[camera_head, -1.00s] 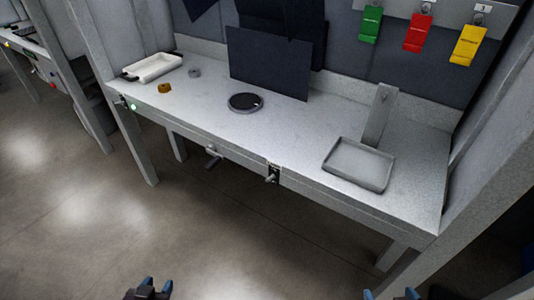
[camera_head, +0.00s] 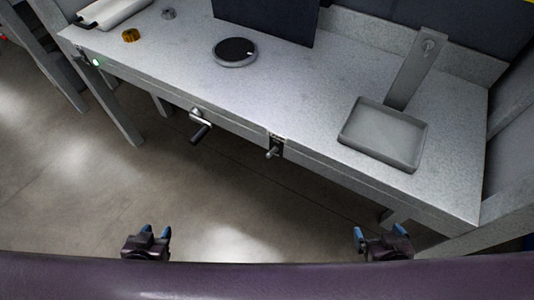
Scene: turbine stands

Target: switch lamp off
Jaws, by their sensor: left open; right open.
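No lamp can be told for certain in view. A small green light (camera_head: 96,62) glows on the front left edge of the workbench (camera_head: 300,100). A toggle-like switch (camera_head: 272,151) on a dark plate sits on the bench's front edge near the middle. A crank handle (camera_head: 201,127) hangs from the front edge left of it. My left gripper (camera_head: 153,233) is open and empty, low in the picture and well short of the bench. My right gripper (camera_head: 383,233) is open and empty, also short of the bench.
On the bench lie a black round disc (camera_head: 235,51), a grey tray (camera_head: 382,135) with an upright bracket (camera_head: 415,68), a brass ring (camera_head: 131,35), a grey ring (camera_head: 168,13) and a white tray (camera_head: 108,12). A dark panel (camera_head: 270,20) stands behind. Open floor lies before the bench.

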